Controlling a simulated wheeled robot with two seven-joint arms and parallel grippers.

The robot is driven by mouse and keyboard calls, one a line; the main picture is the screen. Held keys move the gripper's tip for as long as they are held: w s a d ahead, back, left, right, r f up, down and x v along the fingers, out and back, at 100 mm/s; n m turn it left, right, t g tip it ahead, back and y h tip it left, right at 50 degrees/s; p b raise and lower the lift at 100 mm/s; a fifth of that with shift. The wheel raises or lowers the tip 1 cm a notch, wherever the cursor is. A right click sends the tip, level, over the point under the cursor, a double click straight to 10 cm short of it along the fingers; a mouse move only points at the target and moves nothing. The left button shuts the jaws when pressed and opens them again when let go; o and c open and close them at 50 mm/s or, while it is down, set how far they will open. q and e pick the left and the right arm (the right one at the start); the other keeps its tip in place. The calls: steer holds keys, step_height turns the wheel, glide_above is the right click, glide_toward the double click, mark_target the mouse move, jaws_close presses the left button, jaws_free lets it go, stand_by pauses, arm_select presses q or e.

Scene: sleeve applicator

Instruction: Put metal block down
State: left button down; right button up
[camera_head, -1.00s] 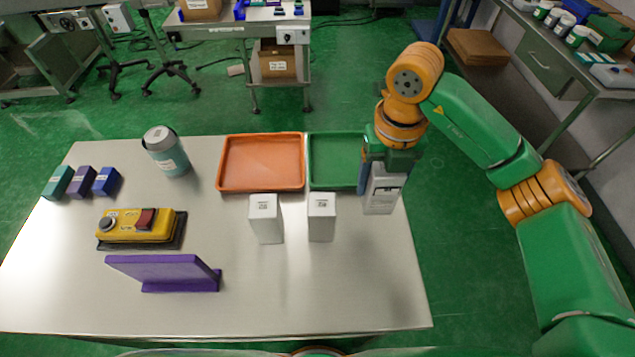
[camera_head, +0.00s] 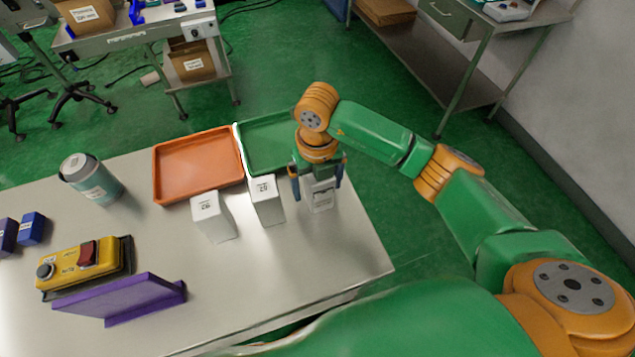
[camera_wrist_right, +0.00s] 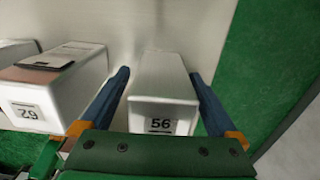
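A pale block marked 56 (camera_head: 321,197) stands upright on the metal table, near its right edge. It also shows in the right wrist view (camera_wrist_right: 163,88). My right gripper (camera_head: 318,184) is above and around this block, pointing down. Its two blue fingers are spread on either side, with a small gap to the block in the right wrist view (camera_wrist_right: 161,75). Two similar white blocks, one in the middle (camera_head: 267,200) and one further left (camera_head: 213,217), stand beside it. My left gripper is not in view.
An orange tray (camera_head: 158,178) and a green tray (camera_head: 240,150) lie behind the blocks. A grey-green canister (camera_head: 105,187), a yellow button box (camera_head: 70,262), a purple stand (camera_head: 120,300) and blue blocks (camera_head: 31,229) occupy the left. The table's front right is clear.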

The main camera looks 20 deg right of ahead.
steer(key=shift+r, duration=0.55)
step_height(320, 180, up, 11)
steer(key=shift+r, duration=0.1)
steer(key=shift+s, duration=0.1)
